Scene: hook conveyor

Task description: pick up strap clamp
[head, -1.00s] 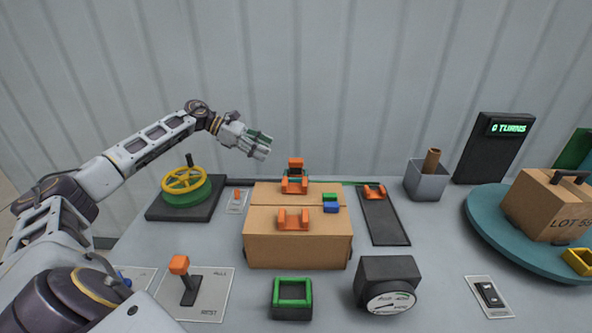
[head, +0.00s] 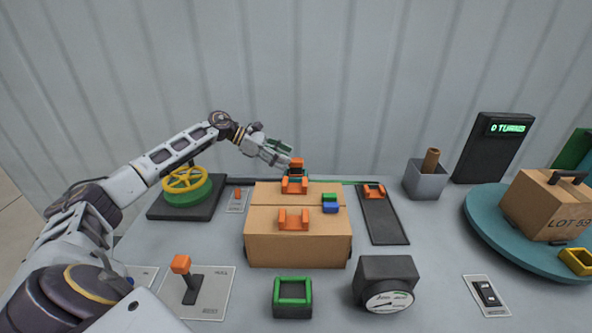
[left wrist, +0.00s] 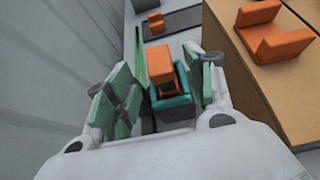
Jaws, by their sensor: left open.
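The strap clamp (head: 296,165), an orange block on a dark teal body, stands just behind the cardboard box (head: 296,248). The box partly hides its lower part in the head view. My left gripper (head: 281,154) is open at the clamp's left, pointing toward it. In the left wrist view the clamp's orange top and teal body (left wrist: 168,80) show between my two green-padded fingers (left wrist: 155,98), not visibly gripped. My right gripper is not in view.
Two orange brackets (head: 293,219) and small green and blue blocks (head: 330,207) sit on the box. A dark track (head: 384,222) with an orange piece lies to its right. A yellow handwheel (head: 185,180) stands left. The corrugated wall is close behind.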

